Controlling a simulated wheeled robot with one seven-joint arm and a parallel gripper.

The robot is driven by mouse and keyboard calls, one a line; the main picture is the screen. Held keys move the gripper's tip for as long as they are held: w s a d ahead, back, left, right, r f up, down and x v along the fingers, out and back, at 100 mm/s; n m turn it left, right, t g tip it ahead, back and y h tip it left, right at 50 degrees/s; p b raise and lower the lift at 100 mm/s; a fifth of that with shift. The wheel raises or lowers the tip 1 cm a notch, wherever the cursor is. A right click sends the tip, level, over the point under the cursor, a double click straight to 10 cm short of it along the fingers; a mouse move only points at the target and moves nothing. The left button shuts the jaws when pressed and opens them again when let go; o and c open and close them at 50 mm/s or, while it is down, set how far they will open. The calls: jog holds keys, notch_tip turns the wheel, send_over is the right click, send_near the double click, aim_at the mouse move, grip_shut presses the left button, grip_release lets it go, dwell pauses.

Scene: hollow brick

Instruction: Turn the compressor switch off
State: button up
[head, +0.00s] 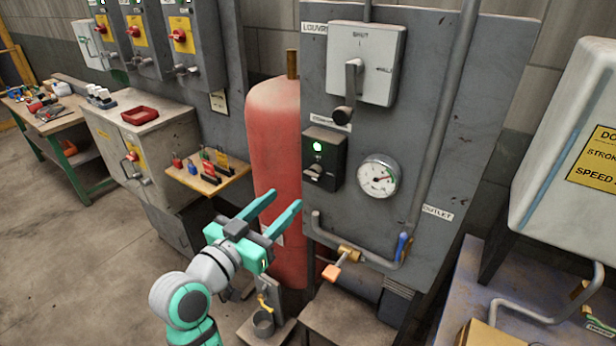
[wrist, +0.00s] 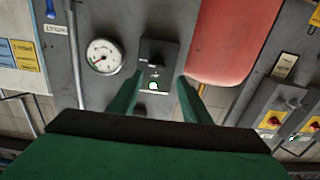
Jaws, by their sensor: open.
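The compressor switch (head: 322,160) is a small dark box on the grey panel, under a partly hidden label. It has a lit green lamp and a dark knob below it. In the wrist view the switch (wrist: 158,60) appears upside down, with the green lamp nearest my fingers. My gripper (head: 284,204) has two teal fingers, spread apart and empty. In the head view it is below and left of the switch, in front of the red tank. In the wrist view the fingers point toward the switch. I see no contact with it.
A louvre lever box (head: 366,62) hangs above the switch and a pressure gauge (head: 378,176) is to its right. The red tank (head: 275,130) stands left of the panel. A padlock shelf (head: 208,176) is at left.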

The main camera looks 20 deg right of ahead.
aim_at(310, 176)
jog(key=shift+m, duration=0.3)
jog(key=x, duration=0.7)
jog(key=r+x, duration=0.1)
jog(key=x, duration=0.3)
jog(key=shift+s+d, duration=0.1)
jog(key=shift+s, duration=0.1)
jog(key=c, duration=0.8)
